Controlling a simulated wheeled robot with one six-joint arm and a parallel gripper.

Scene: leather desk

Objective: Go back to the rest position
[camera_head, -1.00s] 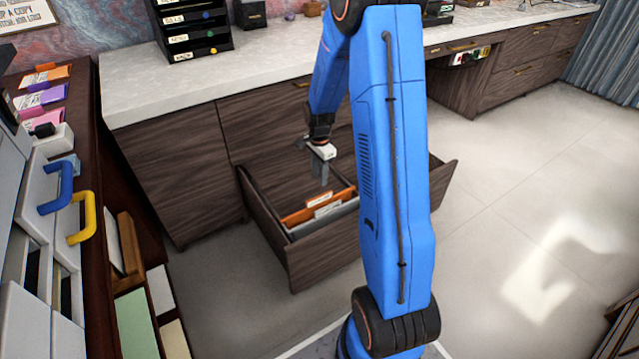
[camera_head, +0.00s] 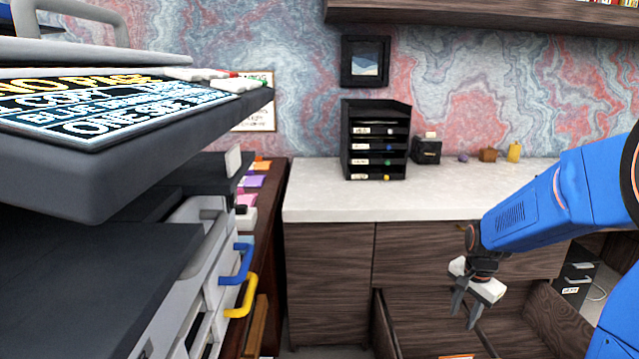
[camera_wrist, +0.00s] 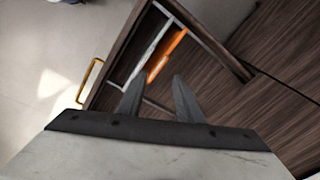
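My gripper (camera_head: 464,318) hangs above the open drawer (camera_head: 437,325) at the lower right of the head view, at the end of my blue arm. In the wrist view my gripper (camera_wrist: 158,77) has its two dark fingers apart with nothing held between them. Beyond the fingers, the open drawer (camera_wrist: 121,55) holds an orange folder (camera_wrist: 168,55) and a grey-white divider or folder beside it. Only a sliver of the orange folder (camera_head: 458,356) shows at the bottom edge of the head view.
A grey printer-like machine (camera_head: 100,185) with blue and yellow handles fills the left. A pale countertop (camera_head: 320,195) bears a black letter tray (camera_head: 375,140) and small items. A dark shelf (camera_head: 480,12) hangs above. Open floor (camera_wrist: 50,60) lies left of the drawer in the wrist view.

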